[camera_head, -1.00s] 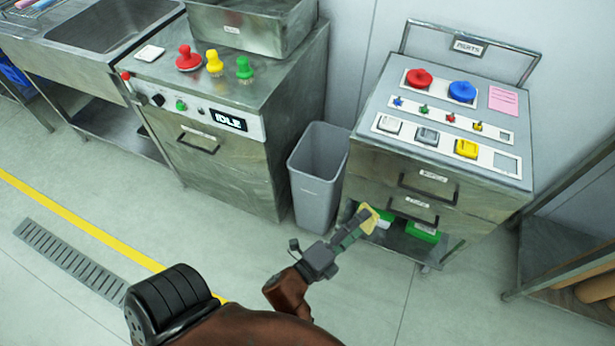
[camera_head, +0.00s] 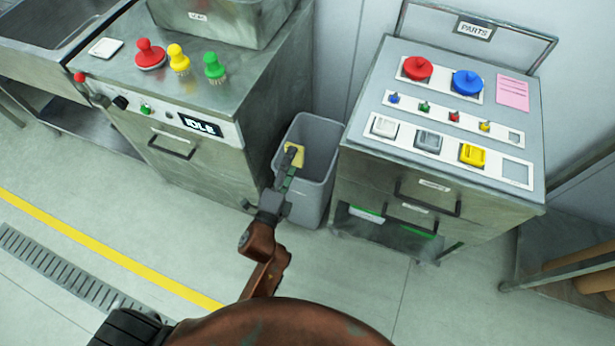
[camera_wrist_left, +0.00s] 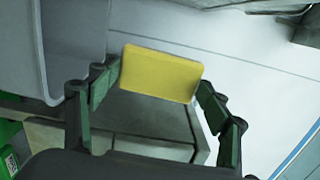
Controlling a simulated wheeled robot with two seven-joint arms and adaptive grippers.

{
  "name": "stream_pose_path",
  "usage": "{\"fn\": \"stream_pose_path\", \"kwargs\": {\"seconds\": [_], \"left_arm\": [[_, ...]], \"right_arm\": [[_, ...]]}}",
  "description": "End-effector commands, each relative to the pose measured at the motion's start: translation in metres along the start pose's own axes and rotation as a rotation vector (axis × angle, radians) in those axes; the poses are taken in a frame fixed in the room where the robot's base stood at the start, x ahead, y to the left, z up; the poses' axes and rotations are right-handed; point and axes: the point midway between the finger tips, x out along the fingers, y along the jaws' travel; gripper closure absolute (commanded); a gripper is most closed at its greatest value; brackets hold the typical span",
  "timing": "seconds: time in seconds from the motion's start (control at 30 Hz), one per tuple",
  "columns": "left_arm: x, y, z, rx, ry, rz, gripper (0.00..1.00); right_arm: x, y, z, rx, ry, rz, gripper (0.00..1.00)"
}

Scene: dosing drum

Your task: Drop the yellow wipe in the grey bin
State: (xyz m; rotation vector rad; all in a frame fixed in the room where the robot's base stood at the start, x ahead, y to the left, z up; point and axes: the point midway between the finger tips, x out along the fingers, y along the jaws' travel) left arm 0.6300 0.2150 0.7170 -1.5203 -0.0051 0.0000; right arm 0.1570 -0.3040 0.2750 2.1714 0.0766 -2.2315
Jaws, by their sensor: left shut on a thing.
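The yellow wipe (camera_head: 294,156) is held at the tip of my left gripper (camera_head: 290,162). In the left wrist view the wipe (camera_wrist_left: 160,73) is a flat yellow rectangle pinched between the two fingers (camera_wrist_left: 160,92). The grey bin (camera_head: 311,190) stands on the floor between the two steel cabinets, its open top facing up. In the head view the wipe overlaps the left part of the bin's opening. I cannot tell its exact height against the rim. My gripper and wrist cover part of the bin's left side. My right gripper is not in view.
A steel cabinet (camera_head: 190,150) with an IDLE display stands left of the bin. The PARTS cart (camera_head: 400,180) with drawers and coloured knobs stands close on its right. Open floor (camera_head: 150,225) with a yellow line lies in front.

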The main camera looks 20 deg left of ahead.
Motion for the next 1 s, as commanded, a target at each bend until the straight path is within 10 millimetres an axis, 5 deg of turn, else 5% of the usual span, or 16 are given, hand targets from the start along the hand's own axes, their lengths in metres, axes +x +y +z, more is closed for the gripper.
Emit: {"fn": "stream_pose_path", "kwargs": {"seconds": [0.03,0.2,0.4,0.67,1.0], "left_arm": [[0.026,0.011,0.001,0.001,-0.005,-0.001,0.54],[0.093,0.03,0.009,-0.013,-0.024,0.002,0.54],[0.139,0.038,0.014,-0.034,-0.037,0.006,0.54],[0.149,0.044,0.015,-0.04,-0.04,0.009,0.54],[0.148,0.062,0.014,-0.039,-0.039,0.01,0.54]], "right_arm": [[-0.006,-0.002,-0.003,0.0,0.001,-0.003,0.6],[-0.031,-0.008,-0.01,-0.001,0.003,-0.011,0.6],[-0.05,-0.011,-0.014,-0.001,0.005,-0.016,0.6],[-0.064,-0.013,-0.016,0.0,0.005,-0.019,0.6],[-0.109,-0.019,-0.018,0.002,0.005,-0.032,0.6]]}}
